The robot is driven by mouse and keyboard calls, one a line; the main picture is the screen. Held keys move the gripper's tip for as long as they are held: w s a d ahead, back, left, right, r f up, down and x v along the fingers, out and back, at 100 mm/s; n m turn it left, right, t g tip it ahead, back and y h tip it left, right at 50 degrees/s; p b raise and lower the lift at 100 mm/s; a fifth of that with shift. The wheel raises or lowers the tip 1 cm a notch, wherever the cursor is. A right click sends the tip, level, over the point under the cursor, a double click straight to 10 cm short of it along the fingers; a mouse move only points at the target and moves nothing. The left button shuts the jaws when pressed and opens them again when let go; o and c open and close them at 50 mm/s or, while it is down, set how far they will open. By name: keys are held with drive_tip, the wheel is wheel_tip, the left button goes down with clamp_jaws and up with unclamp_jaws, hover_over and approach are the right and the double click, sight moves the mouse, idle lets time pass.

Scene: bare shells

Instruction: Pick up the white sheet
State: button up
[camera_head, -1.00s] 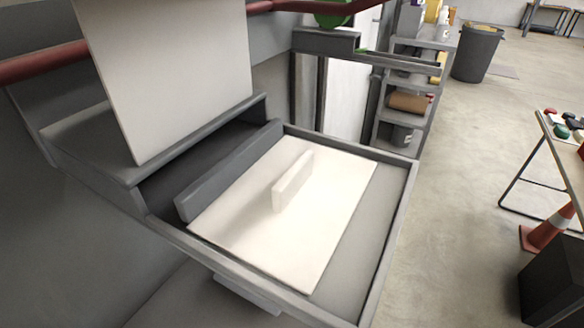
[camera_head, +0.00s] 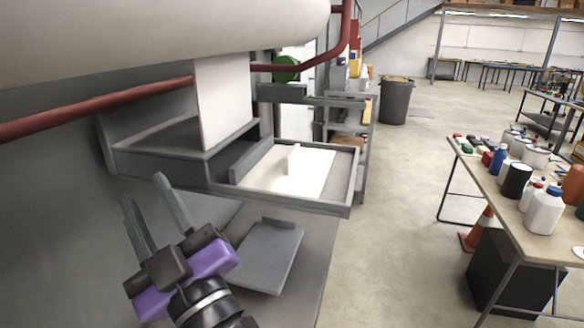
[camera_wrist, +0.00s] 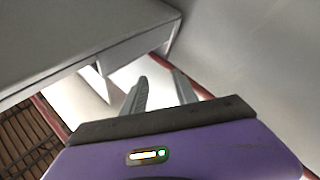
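A flat white sheet (camera_head: 311,185) lies in a grey tray (camera_head: 344,190) in the head view, with a small white upright block (camera_head: 293,159) on it. A second white panel (camera_head: 222,105) stands upright behind the tray, on the left. My gripper (camera_head: 144,188) is at the lower left, nearer the camera than the tray and well apart from the sheet. Its two fingers are spread with nothing visible between them. In the wrist view the gripper (camera_wrist: 160,78) shows spread fingers in front of bright and grey surfaces; I cannot tell whether the sheet is there.
A grey plate (camera_head: 266,258) sits below the tray. A red pipe (camera_head: 100,108) runs above it on the left. A table (camera_head: 515,212) with bottles and cans, an orange cone (camera_head: 478,232) and a black box (camera_head: 500,275) stand at right. The floor between is clear.

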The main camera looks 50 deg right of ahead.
sight(293, 150)
drive_tip(key=d+r+m+g+h, duration=0.2)
drive_tip(key=d+m+h, duration=0.1)
drive_tip(key=s+d+r+m+g+h, duration=0.1)
drive_tip(key=d+r+m+g+h, duration=0.2)
drive_tip(key=m+h, duration=0.1)
drive_tip(key=s+d+r+m+g+h, duration=0.1)
drive_tip(key=d+r+m+g+h, duration=0.2)
drive_tip(key=m+h, duration=0.1)
drive_tip(key=s+d+f+m+g, duration=0.1)
drive_tip(key=g, duration=0.1)
drive_tip(key=s+d+m+g, duration=0.1)
drive_tip(key=g, duration=0.1)
drive_tip(key=s+d+f+m+g, duration=0.1)
drive_tip(key=d+m, duration=0.1)
drive_tip(key=shift+s+f+g, duration=0.3)
drive_tip(key=shift+g, duration=0.1)
drive_tip(key=s+f+g, duration=0.1)
drive_tip(key=s+d+f+m+g, duration=0.1)
drive_tip(key=s+f+m+g, duration=0.1)
drive_tip(key=shift+s+d+f, duration=0.1)
drive_tip(key=shift+d+f, duration=0.1)
drive_tip(key=shift+d, duration=0.2)
drive_tip(key=shift+d+f+y, duration=0.1)
drive_tip(key=shift+d+y, duration=0.2)
drive_tip(key=shift+d, duration=0.05)
drive_tip(key=shift+p+x, duration=1.2)
drive_tip(key=shift+x, duration=2.25)
drive_tip(key=shift+f, duration=0.15)
clamp_jaws()
